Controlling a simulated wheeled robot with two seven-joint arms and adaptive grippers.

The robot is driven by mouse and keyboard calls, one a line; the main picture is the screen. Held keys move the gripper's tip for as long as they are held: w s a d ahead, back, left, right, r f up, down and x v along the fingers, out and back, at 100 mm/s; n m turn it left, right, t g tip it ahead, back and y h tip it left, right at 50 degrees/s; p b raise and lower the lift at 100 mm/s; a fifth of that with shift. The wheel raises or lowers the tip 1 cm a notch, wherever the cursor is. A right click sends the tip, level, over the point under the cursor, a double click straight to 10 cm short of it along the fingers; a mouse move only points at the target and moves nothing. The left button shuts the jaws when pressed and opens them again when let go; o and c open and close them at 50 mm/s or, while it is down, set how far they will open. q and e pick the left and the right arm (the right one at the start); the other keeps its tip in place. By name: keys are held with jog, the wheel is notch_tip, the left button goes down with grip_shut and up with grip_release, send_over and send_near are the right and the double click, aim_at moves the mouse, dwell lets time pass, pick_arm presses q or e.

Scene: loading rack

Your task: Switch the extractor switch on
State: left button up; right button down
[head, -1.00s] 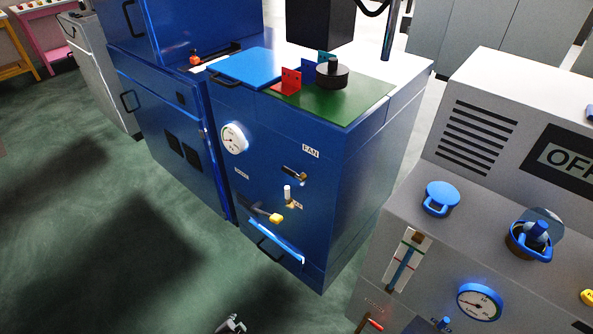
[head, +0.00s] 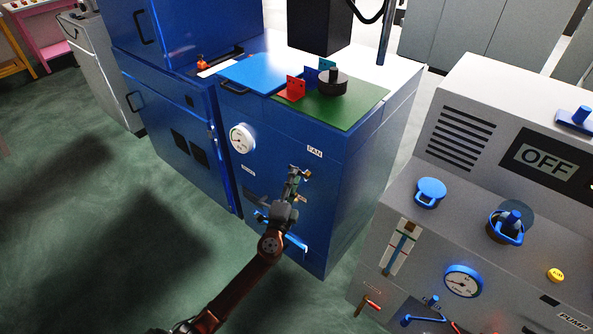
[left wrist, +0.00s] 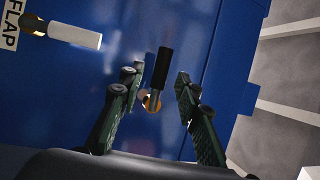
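The blue cabinet (head: 350,190) has a small lever switch under a label that reads FAN (head: 314,152); I read no label saying extractor. In the left wrist view this switch is a black lever (left wrist: 162,68) on a brass base (left wrist: 151,102). My left gripper (head: 292,184) is at the cabinet front and partly covers the switch. Its two green fingers stand apart, one on each side of the lever, with visible gaps and no clear contact. My right gripper is not in view.
A white-handled lever (left wrist: 75,35) beside a FLAP label (left wrist: 10,28) is near the left finger. The cabinet front also carries a gauge (head: 242,139) and a blue handle (head: 295,243). A grey console (head: 400,200) with an OFF display (head: 545,158) stands at right.

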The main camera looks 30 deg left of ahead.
pick_arm(q)
jog(key=shift+x, duration=1.85)
jog(key=shift+a, duration=0.1)
jog(key=shift+c, duration=0.6)
grip_shut()
jog(key=shift+d, duration=0.2)
